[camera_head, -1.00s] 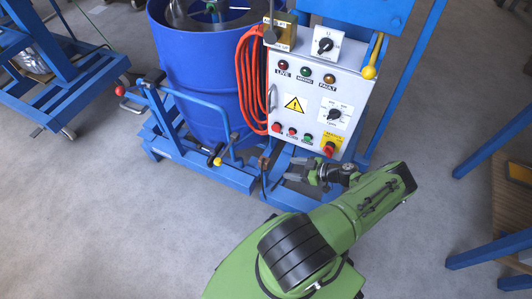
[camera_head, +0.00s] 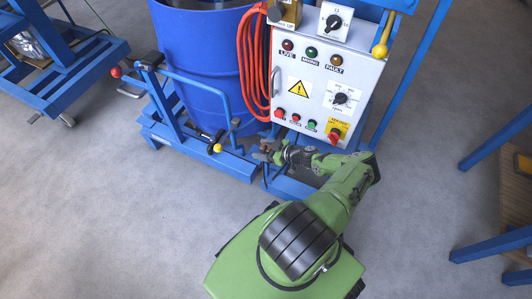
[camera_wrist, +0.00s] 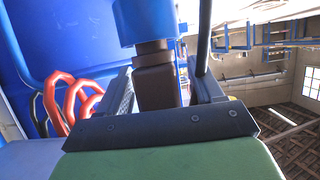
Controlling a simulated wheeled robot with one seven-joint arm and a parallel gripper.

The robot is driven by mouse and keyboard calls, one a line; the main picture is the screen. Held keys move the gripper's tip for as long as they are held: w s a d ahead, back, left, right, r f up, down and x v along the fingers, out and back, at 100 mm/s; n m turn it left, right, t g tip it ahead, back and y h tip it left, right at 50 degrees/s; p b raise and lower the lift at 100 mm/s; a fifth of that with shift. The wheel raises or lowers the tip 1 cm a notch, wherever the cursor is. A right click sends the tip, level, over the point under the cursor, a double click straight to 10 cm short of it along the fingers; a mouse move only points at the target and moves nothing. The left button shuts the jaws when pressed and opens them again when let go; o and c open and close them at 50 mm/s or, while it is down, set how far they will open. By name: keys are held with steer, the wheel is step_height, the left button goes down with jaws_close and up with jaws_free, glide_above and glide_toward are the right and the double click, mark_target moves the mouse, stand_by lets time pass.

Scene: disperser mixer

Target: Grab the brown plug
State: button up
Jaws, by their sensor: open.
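The brown plug (camera_wrist: 157,82) stands between the two fingers of my gripper (camera_wrist: 160,92) in the wrist view, below a blue fitting (camera_wrist: 145,22). The fingers are open on either side of it. I cannot tell whether either finger touches it. In the head view my gripper (camera_head: 268,152) is at the foot of the mixer, just below and left of the control panel. The plug is small there and largely lost among the fingers.
The white control panel (camera_head: 318,85) is just above my arm. Orange cable (camera_head: 252,65) hangs beside it, next to the blue drum (camera_head: 200,75). A blue base frame (camera_head: 200,152) lies left of my gripper. Open floor (camera_head: 100,220) is at the lower left.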

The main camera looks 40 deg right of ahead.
steer(key=shift+w, duration=0.25)
steer(key=shift+r, duration=0.1)
steer(key=c, duration=1.1)
